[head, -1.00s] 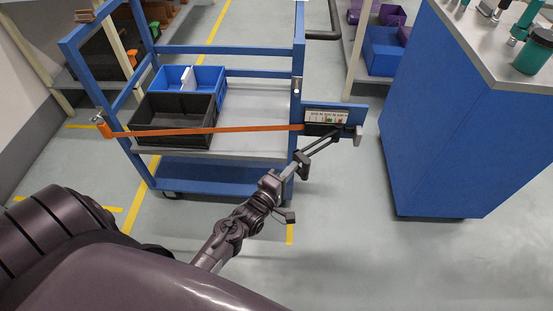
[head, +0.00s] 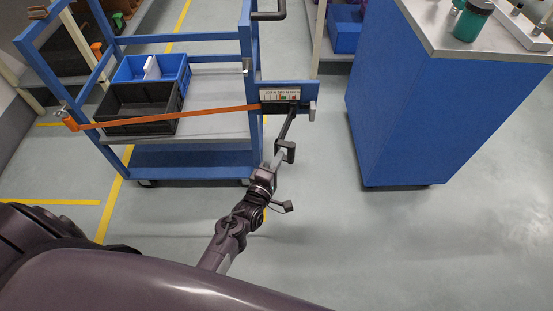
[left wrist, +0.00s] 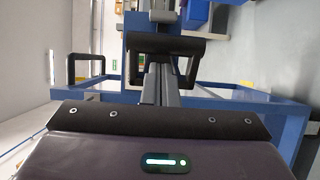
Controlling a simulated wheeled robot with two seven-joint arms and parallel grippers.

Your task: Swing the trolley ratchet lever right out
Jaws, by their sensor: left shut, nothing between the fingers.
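The trolley (head: 195,172) is blue, with an orange strap (head: 165,118) running across its open side. The strap ends at a ratchet housing (head: 286,107) below a label on the trolley's right post. The dark ratchet lever (head: 288,125) slopes down from the housing towards me and ends in a black handle. My left gripper (head: 279,158) is shut and empty at this handle. In the left wrist view, the black handle (left wrist: 165,43) crosses just beyond the grey fingers (left wrist: 155,82), with one leg coming down on their right. Whether they touch is unclear.
A black crate (head: 138,103) and a blue crate (head: 178,68) stand on the trolley. A blue workbench (head: 435,120) with a green container (head: 472,20) stands at the right. The floor (head: 325,150) between trolley and workbench is clear.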

